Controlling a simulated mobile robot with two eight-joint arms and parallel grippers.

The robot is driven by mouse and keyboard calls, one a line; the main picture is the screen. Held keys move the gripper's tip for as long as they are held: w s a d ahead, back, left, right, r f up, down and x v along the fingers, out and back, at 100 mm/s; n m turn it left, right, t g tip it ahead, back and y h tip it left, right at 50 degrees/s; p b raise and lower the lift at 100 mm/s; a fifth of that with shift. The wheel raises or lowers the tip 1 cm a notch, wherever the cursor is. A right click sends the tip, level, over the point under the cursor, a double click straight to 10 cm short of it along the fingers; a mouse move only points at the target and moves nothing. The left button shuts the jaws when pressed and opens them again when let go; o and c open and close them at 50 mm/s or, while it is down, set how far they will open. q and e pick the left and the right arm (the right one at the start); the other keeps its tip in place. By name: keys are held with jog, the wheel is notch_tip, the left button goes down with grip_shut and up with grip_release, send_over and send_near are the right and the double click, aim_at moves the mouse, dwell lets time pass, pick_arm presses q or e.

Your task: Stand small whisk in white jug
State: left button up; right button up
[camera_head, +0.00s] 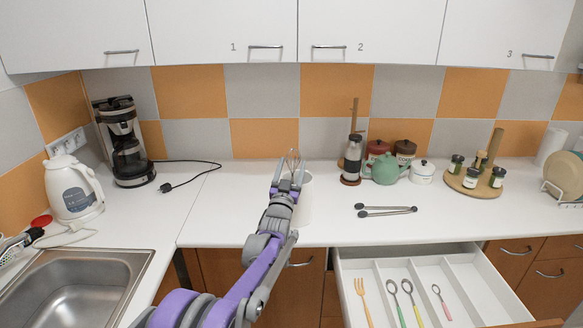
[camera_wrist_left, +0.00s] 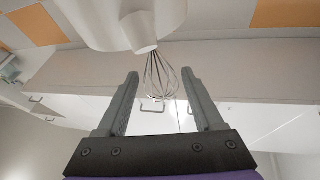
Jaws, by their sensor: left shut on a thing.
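The small whisk (camera_head: 293,157) shows as a thin wire bulb above the tips of my left gripper (camera_head: 288,171). My left gripper is shut on the whisk. In the left wrist view the wire bulb (camera_wrist_left: 163,80) lies between the two fingers (camera_wrist_left: 160,74). The white jug (camera_head: 306,203) stands on the counter, partly hidden behind my gripper and arm. A large white form, likely the jug (camera_wrist_left: 95,22), shows beyond the fingertips at the top of the wrist view. I cannot tell whether the whisk's lower end is inside the jug. My right gripper is not in view.
Tongs (camera_head: 386,210) lie on the counter to the right. A green teapot (camera_head: 385,170), a pepper mill (camera_head: 352,160) and canisters stand behind them. An open drawer (camera_head: 452,262) with utensils sticks out at front right. A kettle (camera_head: 73,190) and sink (camera_head: 75,290) are left.

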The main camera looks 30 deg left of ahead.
pick_arm(q)
jog(key=o, duration=1.4)
